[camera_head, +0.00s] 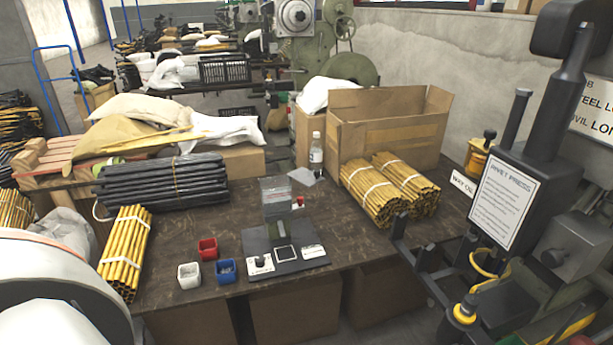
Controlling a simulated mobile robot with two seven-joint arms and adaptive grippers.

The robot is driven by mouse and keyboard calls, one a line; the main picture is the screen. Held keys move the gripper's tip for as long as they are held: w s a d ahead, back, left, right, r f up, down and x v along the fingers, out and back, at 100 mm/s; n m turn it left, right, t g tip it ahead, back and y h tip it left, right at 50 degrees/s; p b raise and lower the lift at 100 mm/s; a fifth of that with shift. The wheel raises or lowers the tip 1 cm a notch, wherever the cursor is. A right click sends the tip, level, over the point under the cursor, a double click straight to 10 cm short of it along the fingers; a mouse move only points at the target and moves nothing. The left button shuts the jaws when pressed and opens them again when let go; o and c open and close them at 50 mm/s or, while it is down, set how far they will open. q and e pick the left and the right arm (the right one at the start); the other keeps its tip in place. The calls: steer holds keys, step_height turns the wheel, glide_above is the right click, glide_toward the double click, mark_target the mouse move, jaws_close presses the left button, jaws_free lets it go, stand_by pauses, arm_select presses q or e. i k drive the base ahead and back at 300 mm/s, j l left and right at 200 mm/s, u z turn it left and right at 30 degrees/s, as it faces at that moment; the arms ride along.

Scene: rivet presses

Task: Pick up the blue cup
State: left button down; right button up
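The blue cup (226,270) is a small square container standing upright near the front edge of the dark table (185,231). It seems to hold small grey pieces, too small to make out. A red cup (208,249) stands just behind it and a white cup (189,273) stands to its left. A large white rounded part, likely my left arm, fills the lower left corner. Neither gripper shows in this view, so nothing is seen touching the blue cup.
A black device with a flat base (285,252) is right of the cups. Yellow rods (126,250) lie left, dark rods (165,184) behind. A bottle (316,152) and cardboard box (385,130) stand at the back. A black rivet press (515,205) rises at right.

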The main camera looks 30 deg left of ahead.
mark_target(225, 270)
steer(key=l+u, duration=0.1)
steer(key=u, duration=1.55)
steer(key=k+j, duration=0.05)
steer(key=j, duration=0.05)
